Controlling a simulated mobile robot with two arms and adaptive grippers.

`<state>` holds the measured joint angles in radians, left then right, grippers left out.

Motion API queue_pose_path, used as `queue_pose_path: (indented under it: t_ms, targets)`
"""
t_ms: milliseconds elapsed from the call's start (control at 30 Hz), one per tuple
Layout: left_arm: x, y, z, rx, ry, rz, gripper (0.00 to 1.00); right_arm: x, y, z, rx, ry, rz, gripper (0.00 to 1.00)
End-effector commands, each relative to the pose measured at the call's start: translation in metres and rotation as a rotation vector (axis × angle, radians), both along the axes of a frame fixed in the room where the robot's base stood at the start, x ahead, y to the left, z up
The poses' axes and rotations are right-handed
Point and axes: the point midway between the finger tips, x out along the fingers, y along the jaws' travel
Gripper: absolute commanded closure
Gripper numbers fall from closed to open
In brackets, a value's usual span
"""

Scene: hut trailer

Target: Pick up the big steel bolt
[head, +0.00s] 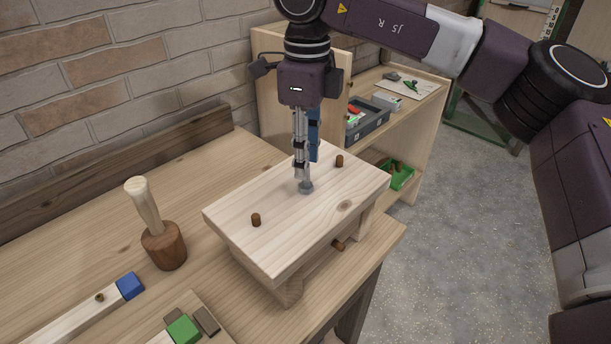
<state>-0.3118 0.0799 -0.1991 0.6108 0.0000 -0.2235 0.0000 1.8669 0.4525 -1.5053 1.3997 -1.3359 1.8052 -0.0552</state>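A grey steel piece, which looks like the head of the big steel bolt (306,187), rests on top of a small pale wooden stool (245,222). My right gripper (302,168) points straight down over it, with its fingertips at or just above the steel piece. The fingers overlap in this view and hide the rest of the bolt, if there is more above the head. I cannot tell whether the fingers touch it or how far they are closed. A narrow blue part (314,136) shows beside the fingers. My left gripper is out of view.
The stool stands on a workbench (90,255) with a wooden mallet (163,235), a blue-ended strip (128,286) and a green block (183,330). A shelf (405,115) holding a grey toolbox (370,120) stands behind.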

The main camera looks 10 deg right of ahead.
Motion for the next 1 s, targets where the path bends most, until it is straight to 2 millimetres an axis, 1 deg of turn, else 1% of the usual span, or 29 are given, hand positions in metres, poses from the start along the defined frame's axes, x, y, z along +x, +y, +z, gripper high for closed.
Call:
queue_pose_path:
  t_ms: [33, 133, 200, 300, 433, 500, 567, 833, 1000]
  targets:
    - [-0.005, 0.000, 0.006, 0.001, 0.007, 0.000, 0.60, 0.001, 0.000, -0.005, -0.002, 0.003, 0.000, 0.70]
    - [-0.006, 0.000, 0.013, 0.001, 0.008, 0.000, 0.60, 0.004, 0.000, -0.020, -0.002, 0.003, 0.000, 0.70]
    - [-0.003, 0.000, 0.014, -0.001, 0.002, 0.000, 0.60, 0.004, 0.000, -0.031, -0.001, 0.003, 0.000, 0.70]
    - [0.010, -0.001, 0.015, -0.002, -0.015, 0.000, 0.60, 0.004, 0.000, -0.040, 0.000, 0.000, 0.000, 0.70]
    - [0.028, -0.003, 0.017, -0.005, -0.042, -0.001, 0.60, 0.005, 0.001, -0.043, 0.000, -0.001, 0.000, 0.70]
    - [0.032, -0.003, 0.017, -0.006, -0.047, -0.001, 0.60, 0.005, 0.001, -0.043, 0.000, -0.001, 0.000, 0.70]
    - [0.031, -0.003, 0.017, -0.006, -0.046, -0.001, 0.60, 0.005, 0.001, -0.043, 0.000, -0.001, 0.000, 0.70]
    - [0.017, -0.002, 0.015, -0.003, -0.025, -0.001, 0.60, 0.005, 0.001, -0.043, 0.001, -0.001, 0.000, 0.99]
    - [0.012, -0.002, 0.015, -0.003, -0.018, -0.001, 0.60, 0.005, 0.001, -0.043, 0.001, -0.001, 0.000, 1.00]
